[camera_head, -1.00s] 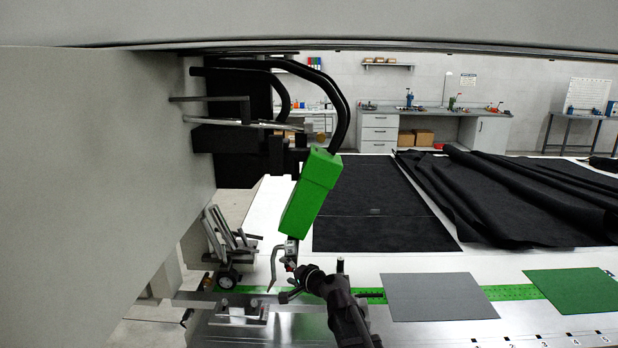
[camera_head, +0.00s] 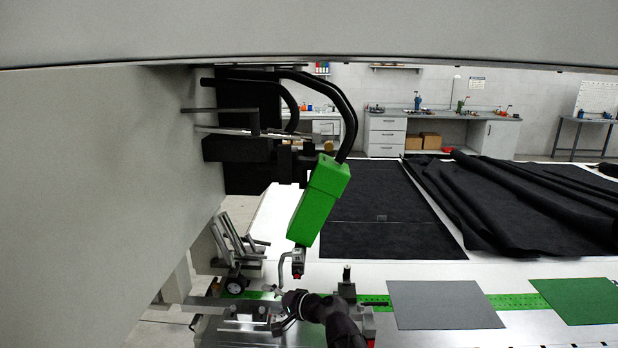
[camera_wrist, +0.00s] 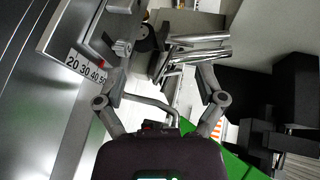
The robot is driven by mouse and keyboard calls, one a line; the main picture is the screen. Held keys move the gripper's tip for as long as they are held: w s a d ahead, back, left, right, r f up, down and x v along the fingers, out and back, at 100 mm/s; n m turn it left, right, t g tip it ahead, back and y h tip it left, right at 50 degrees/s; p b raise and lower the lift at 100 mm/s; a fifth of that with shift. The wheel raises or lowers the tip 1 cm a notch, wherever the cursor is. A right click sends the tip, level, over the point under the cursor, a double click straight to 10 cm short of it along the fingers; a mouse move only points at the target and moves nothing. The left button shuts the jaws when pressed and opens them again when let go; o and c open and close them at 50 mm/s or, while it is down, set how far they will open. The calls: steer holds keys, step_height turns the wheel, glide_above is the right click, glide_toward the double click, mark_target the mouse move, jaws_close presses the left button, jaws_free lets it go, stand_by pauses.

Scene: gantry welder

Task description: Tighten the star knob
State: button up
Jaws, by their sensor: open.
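My gripper (camera_wrist: 163,66) is open there, with one finger on each side of the picture and nothing held. In the head view my gripper (camera_head: 278,316) is low over the metal rail, below the green welding head (camera_head: 320,200). I cannot make out the knob there.
A bent metal nozzle (camera_head: 282,272) hangs close above my gripper. A small wheeled bracket (camera_head: 234,262) stands to its left. A large grey machine wall (camera_head: 110,180) fills the left side. Grey sheet (camera_head: 444,305) and green sheet (camera_head: 582,300) lie flat to the right.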

steer(key=s+d+f+n+g+h, duration=0.1)
steer(key=d+f+h, duration=0.1)
steer(key=d+f, duration=0.1)
steer(key=s+d+f+n+g+h, duration=0.1)
steer(key=s+d+f+n+h, duration=0.1)
steer(key=d+f, duration=0.2)
steer(key=s+d+f+n+g+h+b, duration=0.1)
steer(key=s+d+f+g+h, duration=0.1)
steer(key=d, duration=0.3)
steer(key=shift+s+f, duration=0.1)
steer(key=shift+f, duration=0.8)
steer(key=s+d+f+g+h, duration=0.1)
steer(key=s+d+f+h, duration=0.1)
steer(key=d, duration=0.5)
steer(key=s+d+f+n+g+h+b, duration=0.1)
steer(key=s+d+f+g+h, duration=0.1)
steer(key=d, duration=0.6)
steer(key=s+f+h, duration=0.1)
steer(key=s+h, duration=0.1)
steer(key=s, duration=0.1)
steer(key=shift+s+d+n+g+h, duration=0.2)
steer(key=shift+d+n+g+h, duration=0.1)
